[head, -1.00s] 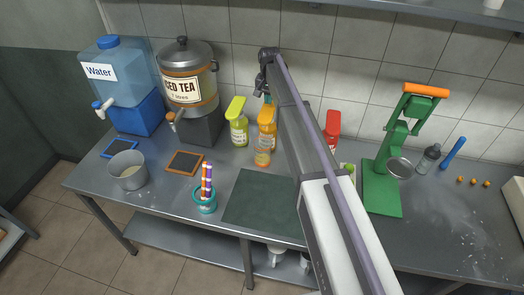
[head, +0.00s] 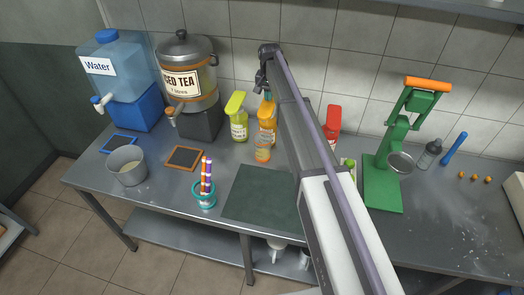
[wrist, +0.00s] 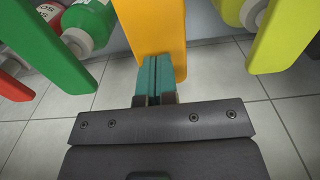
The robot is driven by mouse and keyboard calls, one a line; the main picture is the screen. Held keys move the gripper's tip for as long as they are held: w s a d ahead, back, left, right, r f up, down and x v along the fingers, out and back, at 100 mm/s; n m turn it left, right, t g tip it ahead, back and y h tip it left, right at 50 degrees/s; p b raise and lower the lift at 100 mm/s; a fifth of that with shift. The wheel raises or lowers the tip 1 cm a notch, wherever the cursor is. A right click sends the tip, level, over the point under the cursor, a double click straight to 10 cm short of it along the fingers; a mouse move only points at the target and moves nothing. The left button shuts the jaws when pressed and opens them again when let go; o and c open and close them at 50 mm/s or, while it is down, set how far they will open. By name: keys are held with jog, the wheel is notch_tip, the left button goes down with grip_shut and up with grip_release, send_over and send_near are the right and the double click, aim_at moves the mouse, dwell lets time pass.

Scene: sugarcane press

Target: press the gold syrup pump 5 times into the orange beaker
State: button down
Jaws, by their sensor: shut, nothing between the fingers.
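The gold syrup pump (head: 266,112) stands near the wall, just right of the yellow-green pump. The orange beaker (head: 263,149), see-through, stands directly in front of it under its spout side. In the wrist view the flat gold pump head (wrist: 150,22) fills the top middle. My gripper (wrist: 157,72) has teal fingers shut together with nothing between them, tips at the edge of the pump head; I cannot tell whether they touch it. In the head view my gripper (head: 268,95) is above the gold pump, partly hidden by my arm.
A yellow-green pump (head: 238,118) stands close at left and a red pump (head: 332,122) at right. In the wrist view a green pump (wrist: 48,45) is also near. A teal cup with straws (head: 204,199) and a dark mat (head: 262,195) lie in front.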

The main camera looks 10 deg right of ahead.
jog(key=shift+f+b, duration=1.9)
jog(key=shift+f, duration=0.1)
jog(key=shift+r, duration=0.1)
notch_tip(320, 180, up, 5)
jog(key=p, duration=0.5)
jog(key=shift+r, duration=0.1)
jog(key=shift+f, duration=0.25)
jog(key=shift+f+b, duration=2.5)
jog(key=shift+b, duration=0.05)
jog(key=shift+r+p, duration=2.65)
